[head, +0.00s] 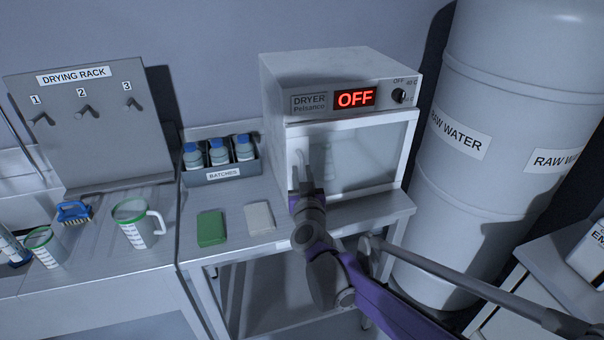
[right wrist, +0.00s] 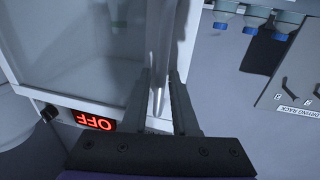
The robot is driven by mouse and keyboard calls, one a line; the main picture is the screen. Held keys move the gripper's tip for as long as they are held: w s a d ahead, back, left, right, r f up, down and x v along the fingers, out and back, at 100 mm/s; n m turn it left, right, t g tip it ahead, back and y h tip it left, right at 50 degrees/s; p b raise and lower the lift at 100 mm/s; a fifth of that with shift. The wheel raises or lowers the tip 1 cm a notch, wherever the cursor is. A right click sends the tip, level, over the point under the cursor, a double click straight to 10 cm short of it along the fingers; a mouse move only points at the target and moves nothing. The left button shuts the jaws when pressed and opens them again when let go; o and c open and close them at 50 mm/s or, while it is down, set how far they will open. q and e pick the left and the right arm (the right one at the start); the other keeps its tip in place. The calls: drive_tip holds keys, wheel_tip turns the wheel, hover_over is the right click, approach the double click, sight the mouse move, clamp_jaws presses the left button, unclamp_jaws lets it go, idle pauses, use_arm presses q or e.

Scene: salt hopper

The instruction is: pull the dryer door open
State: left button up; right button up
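The dryer (head: 318,78) is a white box on a metal table, with a red OFF display (head: 355,97). Its glazed door (head: 365,160) looks shut. A pale upright handle (head: 299,158) is at the door's left edge. My right gripper (head: 305,182) is at this handle, which it partly hides in the head view. In the right wrist view the picture is turned over, and the handle (right wrist: 160,75) runs between the two dark fingers (right wrist: 163,100). The fingers stand apart around it, with narrow gaps showing. My left gripper is out of view.
A large raw water tank (head: 480,180) stands close to the right of the dryer. Left of it are a batches tray (head: 222,177) with blue-capped bottles, a green block (head: 211,228) and a pale block (head: 259,218). A drying rack (head: 80,130) stands farther left.

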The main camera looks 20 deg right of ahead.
drive_tip(key=shift+c, duration=0.3)
clamp_jaws()
idle(1.1)
